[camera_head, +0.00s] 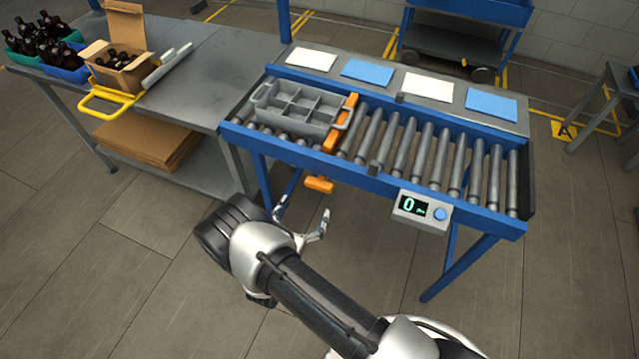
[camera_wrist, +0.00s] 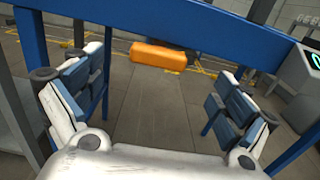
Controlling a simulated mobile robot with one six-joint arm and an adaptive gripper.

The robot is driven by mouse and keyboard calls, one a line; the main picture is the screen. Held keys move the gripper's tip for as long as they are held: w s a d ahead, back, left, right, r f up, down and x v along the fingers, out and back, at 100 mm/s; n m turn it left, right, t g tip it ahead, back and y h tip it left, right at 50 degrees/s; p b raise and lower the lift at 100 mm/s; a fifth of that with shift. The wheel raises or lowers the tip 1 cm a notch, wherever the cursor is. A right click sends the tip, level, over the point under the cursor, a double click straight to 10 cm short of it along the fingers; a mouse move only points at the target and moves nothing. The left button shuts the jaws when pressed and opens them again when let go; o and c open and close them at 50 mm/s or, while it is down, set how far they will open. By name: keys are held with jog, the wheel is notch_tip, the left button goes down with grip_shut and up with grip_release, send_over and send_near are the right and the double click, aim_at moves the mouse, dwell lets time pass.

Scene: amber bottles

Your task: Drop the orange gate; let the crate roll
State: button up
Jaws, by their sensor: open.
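The orange gate (camera_head: 342,123) stands up across the rollers, against the right end of the grey crate (camera_head: 296,107). The crate is divided into compartments, looks empty and sits at the left end of the roller conveyor (camera_head: 437,150). An orange handle (camera_head: 319,184) hangs below the conveyor's front rail. It also shows in the wrist view (camera_wrist: 158,56), ahead of my gripper and between its fingers. My gripper (camera_head: 301,222) is open and empty, below and in front of the rail, apart from the handle. In the wrist view its two fingers are spread wide (camera_wrist: 160,110).
The blue front rail (camera_wrist: 180,27) crosses above the handle. A counter box (camera_head: 422,210) reading 0 hangs on the rail to the right. The rollers right of the gate are clear. A left table (camera_head: 165,90) holds bottles, a carton and a yellow-handled tool.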

aim_at(317, 187)
jog(key=b+x, duration=0.2)
jog(key=x, duration=0.8)
jog(key=shift+w+d, duration=0.15)
jog(key=shift+w, duration=0.1)
jog(key=shift+c, duration=0.6)
